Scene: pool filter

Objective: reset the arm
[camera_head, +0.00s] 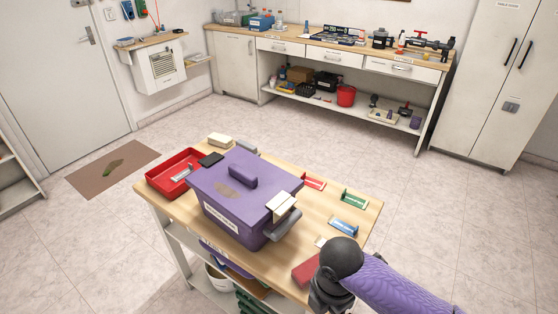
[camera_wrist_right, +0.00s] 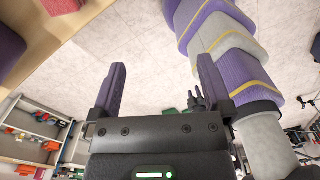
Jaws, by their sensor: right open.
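My right arm comes in at the lower right of the head view, with its dark wrist joint beside the table's front right corner. The jaws of my right gripper (camera_wrist_right: 162,88) show in the wrist view, spread apart with nothing between them but floor behind. I cannot make out its fingertips in the head view. My left gripper is not seen in the head view. A purple lidded box (camera_head: 232,211) stands on the wooden table (camera_head: 322,211), left of the right wrist. A red block (camera_head: 306,270) lies on the table close to that wrist.
A red tray (camera_head: 163,183) sits at the table's left end. Red, green (camera_head: 353,198) and blue (camera_head: 345,226) small items lie along its right side. A workbench (camera_head: 330,48) and a tall cabinet (camera_head: 495,80) stand at the back. The floor between is clear.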

